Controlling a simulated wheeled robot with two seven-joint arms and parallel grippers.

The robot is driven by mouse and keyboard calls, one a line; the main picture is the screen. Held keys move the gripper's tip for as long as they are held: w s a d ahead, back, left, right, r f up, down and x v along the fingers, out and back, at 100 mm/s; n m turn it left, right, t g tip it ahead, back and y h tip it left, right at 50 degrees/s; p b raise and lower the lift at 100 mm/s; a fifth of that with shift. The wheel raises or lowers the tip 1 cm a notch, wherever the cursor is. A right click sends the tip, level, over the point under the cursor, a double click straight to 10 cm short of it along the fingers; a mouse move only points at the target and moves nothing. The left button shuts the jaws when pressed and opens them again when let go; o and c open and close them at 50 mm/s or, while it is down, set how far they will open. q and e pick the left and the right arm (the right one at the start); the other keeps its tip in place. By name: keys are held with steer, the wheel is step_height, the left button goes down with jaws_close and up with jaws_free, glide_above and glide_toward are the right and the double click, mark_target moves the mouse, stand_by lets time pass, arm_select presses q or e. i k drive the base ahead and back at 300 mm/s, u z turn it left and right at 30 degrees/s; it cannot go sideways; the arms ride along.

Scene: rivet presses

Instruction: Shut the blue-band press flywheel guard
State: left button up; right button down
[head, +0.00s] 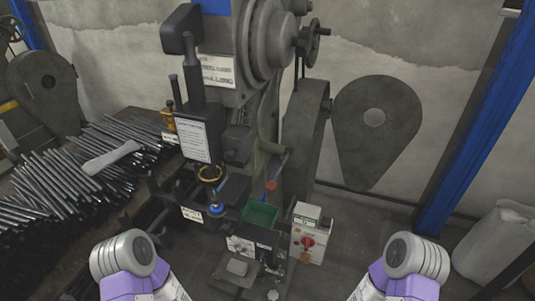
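The blue-band press (262,50) stands in the middle of the head view, with a patch of its blue band (213,6) at the top edge. Its flywheel guard (362,135) is a grey teardrop-shaped plate with a pale round disc in it. The guard stands swung out to the right of the grey housing (304,135), joined along the housing's right edge. My two arms show only as purple and grey links at the bottom left and bottom right. Neither gripper is in view, and no part of my arms touches the guard.
A yellow-band press (10,106) with a similar guard (42,92) stands at the far left. A table heaped with metal rods (50,190) lies left. A control box (306,242) stands below the guard. A blue post (478,130) and white sack (492,245) are right.

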mark_target(366, 152)
steer(key=k, duration=0.5)
steer(key=u, duration=0.95)
steer(key=i, duration=0.75)
steer(key=z, duration=0.95)
steer(key=k, duration=0.5)
steer(key=z, duration=1.5)
steer(key=i, duration=1.95)
steer(key=u, duration=0.25)
steer(key=i, duration=1.7)
steer(key=u, duration=1.1)
